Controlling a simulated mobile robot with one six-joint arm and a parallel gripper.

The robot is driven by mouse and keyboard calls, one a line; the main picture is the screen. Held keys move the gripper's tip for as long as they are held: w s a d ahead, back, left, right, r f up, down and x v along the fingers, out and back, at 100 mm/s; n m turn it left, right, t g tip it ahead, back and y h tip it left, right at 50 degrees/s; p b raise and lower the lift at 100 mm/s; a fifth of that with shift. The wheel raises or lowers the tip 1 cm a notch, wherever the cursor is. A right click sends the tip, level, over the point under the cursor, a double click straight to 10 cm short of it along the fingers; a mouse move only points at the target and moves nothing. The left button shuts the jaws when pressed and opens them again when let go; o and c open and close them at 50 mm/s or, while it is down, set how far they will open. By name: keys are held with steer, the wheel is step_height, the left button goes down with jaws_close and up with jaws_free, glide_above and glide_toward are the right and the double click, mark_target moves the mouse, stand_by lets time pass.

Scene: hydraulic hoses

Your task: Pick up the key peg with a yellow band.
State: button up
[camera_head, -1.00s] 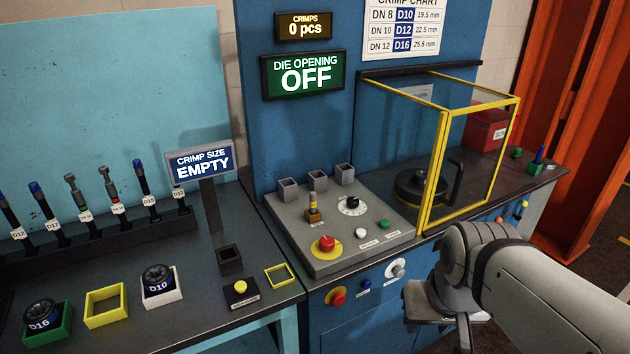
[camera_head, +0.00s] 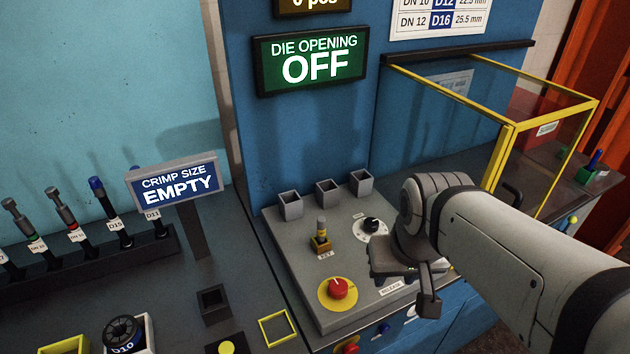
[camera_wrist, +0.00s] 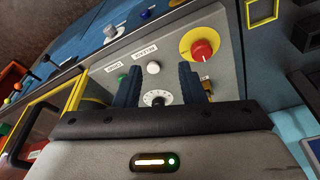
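The key peg (camera_head: 321,228) is a short dark upright peg with a yellow band. It stands in a small brass-coloured base on the grey control panel (camera_head: 300,270), behind the red knob. My gripper (camera_head: 425,298) is over the right part of the panel, to the right of the peg and apart from it. In the wrist view my gripper (camera_wrist: 160,84) has its two dark fingers spread with nothing held; the black dial shows between them. The brass-coloured peg base (camera_wrist: 207,84) shows just right of the right finger, and the peg is largely hidden there.
A red knob (camera_head: 338,289) on a yellow disc and a black dial (camera_head: 372,224) flank the peg. Several open grey square holders (camera_head: 327,192) stand behind it. A yellow-framed guard (camera_head: 500,160) rises at right, and the crimp-size sign (camera_head: 180,186) at left.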

steer(key=shift+o, duration=0.2)
steer(key=shift+o, duration=0.5)
steer(key=shift+w, duration=0.1)
steer(key=n+g, duration=0.2)
steer(key=g, duration=0.1)
glide_above(321, 218)
steer(key=shift+s+d+f+p, duration=0.15)
steer(key=shift+s+d+f, duration=0.05)
steer(key=shift+f, duration=0.2)
steer(key=shift+s+d+f+p, duration=0.15)
steer(key=shift+s+f, duration=0.05)
steer(key=shift+f, duration=0.2)
steer(key=shift+w+a+f, duration=0.15)
steer(key=shift+w+f, duration=0.05)
steer(key=shift+f, duration=0.35)
steer(key=f, duration=0.3)
steer(key=f+p, duration=0.1)
steer(key=f, duration=0.3)
steer(key=shift+w+a, duration=0.15)
steer(key=shift+a, duration=0.05)
